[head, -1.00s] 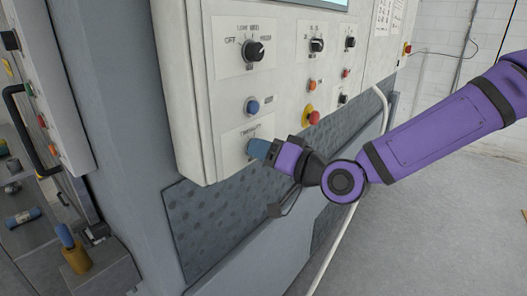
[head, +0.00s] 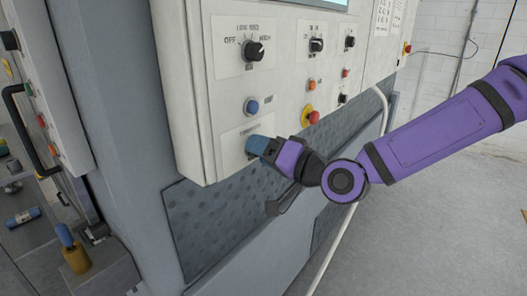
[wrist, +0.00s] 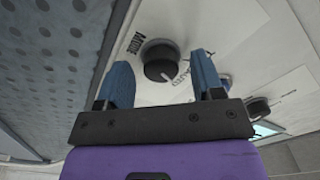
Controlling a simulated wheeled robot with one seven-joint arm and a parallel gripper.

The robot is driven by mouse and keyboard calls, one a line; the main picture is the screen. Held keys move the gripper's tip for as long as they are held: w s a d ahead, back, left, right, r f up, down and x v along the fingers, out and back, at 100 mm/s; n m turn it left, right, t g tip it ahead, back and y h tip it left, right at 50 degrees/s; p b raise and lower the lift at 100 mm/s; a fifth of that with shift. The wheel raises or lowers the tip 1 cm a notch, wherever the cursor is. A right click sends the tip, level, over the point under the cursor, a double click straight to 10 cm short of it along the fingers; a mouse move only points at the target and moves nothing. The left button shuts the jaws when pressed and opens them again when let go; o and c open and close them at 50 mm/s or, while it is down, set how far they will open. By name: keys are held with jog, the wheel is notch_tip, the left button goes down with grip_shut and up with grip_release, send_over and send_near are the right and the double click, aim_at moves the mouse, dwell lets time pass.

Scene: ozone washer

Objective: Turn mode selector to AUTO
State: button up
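The mode selector is a black round knob (wrist: 159,61) with a pale pointer mark, on a white label plate, in the wrist view. My gripper (wrist: 160,75) is open, with one blue finger on each side of the knob and visible gaps to both. I cannot tell whether the fingertips reach past the knob's front. In the head view my gripper (head: 258,146) is at the lowest label plate (head: 232,146) of the white panel and hides the knob.
A blue button (head: 251,106) sits just above my gripper. A larger black rotary knob (head: 253,50) is higher up. A red emergency button (head: 311,117) is to the right. A white cable (head: 384,105) hangs further right.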

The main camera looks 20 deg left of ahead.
jog(key=v, duration=1)
jog(key=shift+d, duration=0.35)
jog(key=shift+s, duration=0.1)
jog(key=w+d+f+n+h, duration=0.2)
jog(key=d+f+h, duration=0.65)
jog(key=f, duration=0.25)
jog(key=d+r+h, duration=0.2)
jog(key=d+h, duration=0.3)
jog(key=d, duration=0.2)
jog(key=s+d+r+m+h, duration=0.4)
jog(key=s+d+r, duration=0.1)
jog(key=d+r, duration=0.6)
jog(key=s+d+r+m+g, duration=0.1)
jog(key=s+d+r+m, duration=0.1)
jog(key=s+d+r, duration=0.3)
jog(key=s+d, duration=0.3)
jog(key=s, duration=0.3)
jog(key=shift+s+r+g+y, duration=0.2)
jog(key=shift+s+g+y, duration=0.1)
jog(key=shift+y, duration=0.05)
